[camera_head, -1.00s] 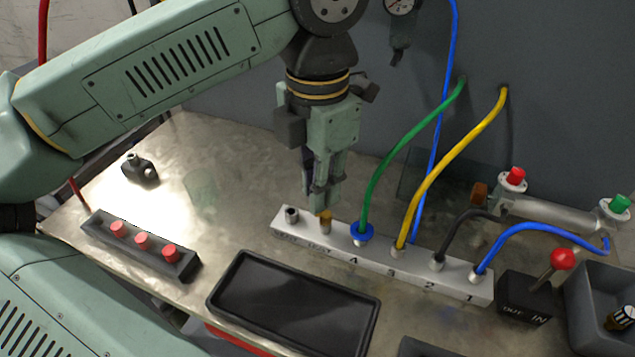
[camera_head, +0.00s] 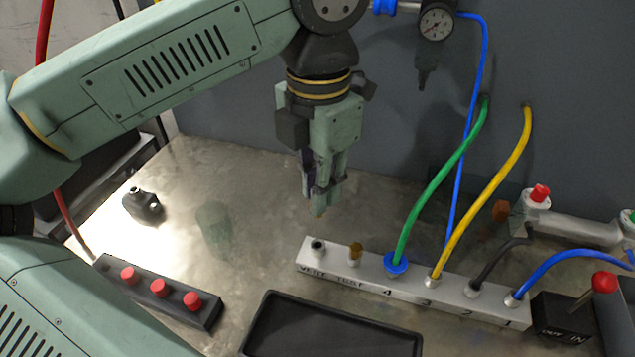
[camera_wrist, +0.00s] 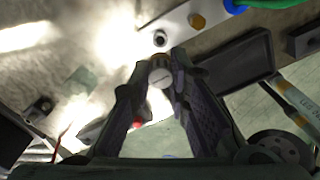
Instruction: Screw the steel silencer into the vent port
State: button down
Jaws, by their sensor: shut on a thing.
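The pale manifold block (camera_head: 455,304) lies on the bench, its ports in a row. The vent port (camera_head: 318,246) is the dark-topped, open fitting at its left end; it also shows in the wrist view (camera_wrist: 160,39). My gripper (camera_head: 320,192) is shut on a small fitting (camera_wrist: 160,76), with a silvery round face and a tan or brass-coloured part in the wrist view. Its tan tip (camera_head: 318,212) shows below the fingers, apart from the port. In the head view it appears above the vent port; the exact gap cannot be told.
A brass-coloured fitting (camera_head: 356,252) stands in the test port beside the vent. Green (camera_head: 440,185) and yellow (camera_head: 490,200) hoses rise from the block to the right. A black tray (camera_head: 335,325) lies in front. A box with red buttons (camera_head: 160,288) is at left.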

jog(key=shift+f, duration=0.1)
jog(key=shift+f+b, duration=2.65)
jog(key=shift+f, duration=0.2)
jog(key=shift+f+b, duration=0.15)
jog(key=shift+b, duration=0.35)
jog(key=shift+f+b, duration=0.3)
jog(key=shift+f, duration=0.05)
jog(key=shift+f+b, duration=0.6)
jog(key=shift+f, duration=0.1)
jog(key=c, duration=1.4)
grip_release()
jog(key=shift+c, duration=0.2)
jog(key=shift+r, duration=0.1)
notch_tip(320, 180, up, 12)
jog(key=shift+f, duration=0.1)
